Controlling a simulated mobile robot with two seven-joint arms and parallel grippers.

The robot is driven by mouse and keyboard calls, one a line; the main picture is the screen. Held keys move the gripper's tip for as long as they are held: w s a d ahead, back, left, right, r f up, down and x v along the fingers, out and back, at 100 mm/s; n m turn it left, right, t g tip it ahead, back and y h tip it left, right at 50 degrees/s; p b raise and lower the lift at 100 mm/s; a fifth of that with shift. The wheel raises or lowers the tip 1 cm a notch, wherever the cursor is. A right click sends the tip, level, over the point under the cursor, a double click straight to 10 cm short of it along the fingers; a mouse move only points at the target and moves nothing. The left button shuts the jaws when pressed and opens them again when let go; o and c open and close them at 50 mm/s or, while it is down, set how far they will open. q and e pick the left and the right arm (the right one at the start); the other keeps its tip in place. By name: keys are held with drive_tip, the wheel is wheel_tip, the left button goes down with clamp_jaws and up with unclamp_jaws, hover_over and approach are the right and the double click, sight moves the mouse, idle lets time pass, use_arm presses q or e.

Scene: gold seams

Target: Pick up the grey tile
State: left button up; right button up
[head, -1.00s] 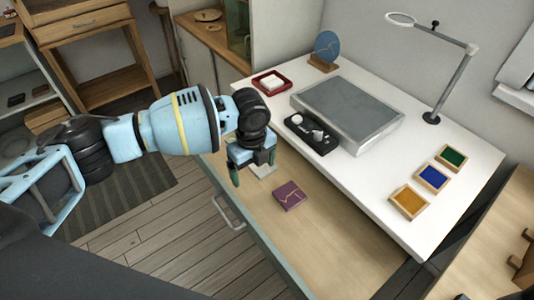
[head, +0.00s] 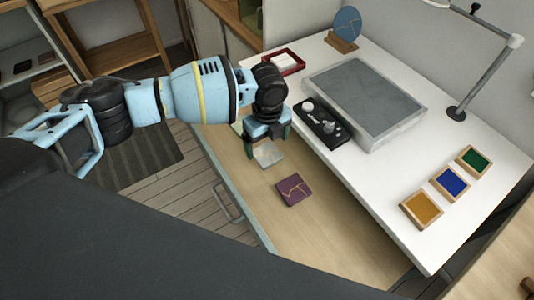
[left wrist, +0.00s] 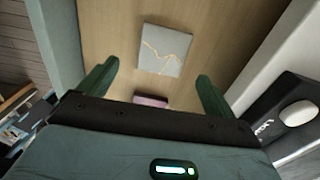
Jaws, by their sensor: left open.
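The grey tile (head: 268,155) is a square with a thin gold seam, lying flat in the open drawer (head: 335,232). It also shows in the left wrist view (left wrist: 165,50), beyond the fingertips and roughly centred between them. My left gripper (head: 268,142) is open and empty, with its green fingers pointing down above the drawer near the tile. In the left wrist view both green fingers (left wrist: 157,72) stand wide apart, and the tile's face is unobstructed. My right gripper is not in view.
A purple tile (head: 293,190) with a gold seam lies nearby in the drawer. The white tabletop (head: 375,190) overhangs the right side. The drawer's front part is clear.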

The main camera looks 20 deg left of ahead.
sight(268, 154)
use_arm(q)
drive_tip(key=shift+w+f, duration=0.2)
drive_tip(key=shift+f, duration=2.35)
drive_tip(key=c, duration=1.1)
wheel_tip(268, 154, up, 10)
drive_tip(key=shift+r, duration=0.1)
drive_tip(key=shift+c, duration=0.2)
